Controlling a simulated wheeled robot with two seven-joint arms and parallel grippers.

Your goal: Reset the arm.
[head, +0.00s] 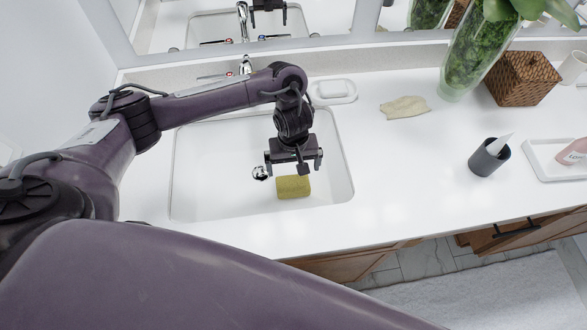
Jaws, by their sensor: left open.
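My left arm reaches in from the left over the white sink (215,190). My left gripper (294,168) points down above the basin, with its fingers spread apart and nothing between them. A yellow-green sponge (293,187) lies just below it in the picture, inside the basin and apart from the fingers as far as I can tell. My right gripper is not in view. A large purple link of my own body fills the bottom of the picture.
Behind the sink are a faucet (246,66) and a soap dish (332,91). Right on the counter (400,170) are a cloth (405,107), a glass vase (465,70), a wicker box (522,78), a dark cup (488,157) and a white tray (545,165). The counter's front middle is clear.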

